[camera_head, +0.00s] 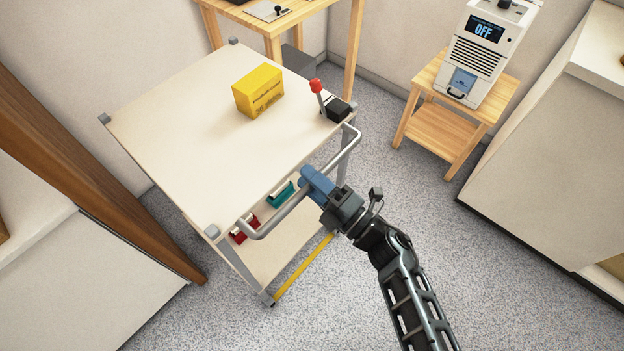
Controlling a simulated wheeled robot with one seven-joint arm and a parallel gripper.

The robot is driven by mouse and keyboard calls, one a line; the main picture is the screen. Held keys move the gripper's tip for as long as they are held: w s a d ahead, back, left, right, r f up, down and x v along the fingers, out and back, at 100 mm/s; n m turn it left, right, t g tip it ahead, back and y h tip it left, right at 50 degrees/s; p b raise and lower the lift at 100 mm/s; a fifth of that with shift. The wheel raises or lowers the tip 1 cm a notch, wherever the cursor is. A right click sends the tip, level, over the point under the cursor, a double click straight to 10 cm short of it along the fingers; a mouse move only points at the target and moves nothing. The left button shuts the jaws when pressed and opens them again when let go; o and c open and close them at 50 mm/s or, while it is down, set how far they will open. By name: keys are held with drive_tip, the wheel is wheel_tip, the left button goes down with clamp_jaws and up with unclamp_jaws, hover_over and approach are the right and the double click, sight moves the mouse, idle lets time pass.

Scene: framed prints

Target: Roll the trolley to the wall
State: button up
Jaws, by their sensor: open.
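The trolley (170,130) has a cream top, grey posts and a grey tubular handle (345,155) on its near right side. A yellow box (258,91) sits on the top. A lever with a red knob (316,86) rises from a black block at the right corner. My gripper (309,178) is open, with its blue fingers at the middle of the handle bar. The bar passes behind or between the fingers; I cannot tell whether they touch it. The pale wall (90,55) stands behind the trolley.
The lower shelf (275,255) carries teal and red bins. A wooden table (318,18) stands behind; a wooden stand (443,137) bears a device reading OFF (482,50). A brown beam (90,165) and pale cabinet are at left, another cabinet (545,150) at right. Floor between is clear.

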clamp_jaws()
idle(0.3)
idle(0.3)
